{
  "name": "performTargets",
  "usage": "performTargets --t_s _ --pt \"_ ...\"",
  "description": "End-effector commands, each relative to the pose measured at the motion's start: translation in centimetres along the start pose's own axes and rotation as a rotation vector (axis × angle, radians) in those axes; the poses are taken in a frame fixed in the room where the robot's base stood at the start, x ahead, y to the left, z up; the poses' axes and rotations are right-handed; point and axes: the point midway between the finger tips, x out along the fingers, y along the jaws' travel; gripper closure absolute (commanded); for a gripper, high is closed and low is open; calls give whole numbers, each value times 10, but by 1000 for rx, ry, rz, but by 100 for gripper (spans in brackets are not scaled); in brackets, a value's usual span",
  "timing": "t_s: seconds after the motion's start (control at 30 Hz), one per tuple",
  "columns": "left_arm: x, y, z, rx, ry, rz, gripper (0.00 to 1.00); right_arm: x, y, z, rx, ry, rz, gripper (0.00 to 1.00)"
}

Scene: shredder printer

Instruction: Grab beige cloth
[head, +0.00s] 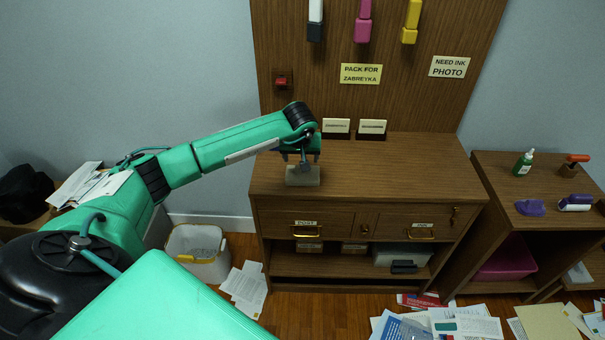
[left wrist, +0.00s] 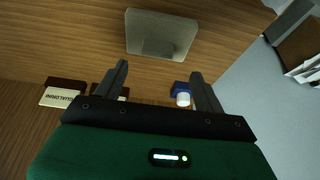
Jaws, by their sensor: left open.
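The beige cloth (head: 302,180) is a small folded, block-like piece on the wooden cabinet top, near its left end. It also shows in the left wrist view (left wrist: 160,36), beyond my fingertips. My left gripper (head: 301,160) points down over the cloth, very close to it. In the left wrist view the two fingers (left wrist: 157,78) are apart with nothing between their tips. Whether a finger touches the cloth, I cannot tell. My right gripper is in neither view.
The wooden cabinet top (head: 410,172) is clear right of the cloth. Two small label stands (head: 336,126) (head: 373,127) are at its back. A blue object with a white end (left wrist: 181,94) is near one finger. A side shelf (head: 515,180) holds stationery. Papers (head: 245,285) litter the floor beside a white bin (head: 197,252).

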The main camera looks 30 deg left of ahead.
Motion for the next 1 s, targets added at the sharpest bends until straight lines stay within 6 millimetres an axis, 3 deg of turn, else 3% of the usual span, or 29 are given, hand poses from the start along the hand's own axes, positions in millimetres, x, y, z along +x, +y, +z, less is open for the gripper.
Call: performTargets --t_s 0.23,0.53,0.87,1.0 --pt "16 2 1 -3 -3 1 29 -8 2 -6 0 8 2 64" --pt "55 5 2 -3 -2 1 29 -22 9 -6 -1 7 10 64" --pt "62 4 2 -2 -1 1 29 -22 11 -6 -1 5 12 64" --pt "62 4 2 -2 -1 1 57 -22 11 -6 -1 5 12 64"
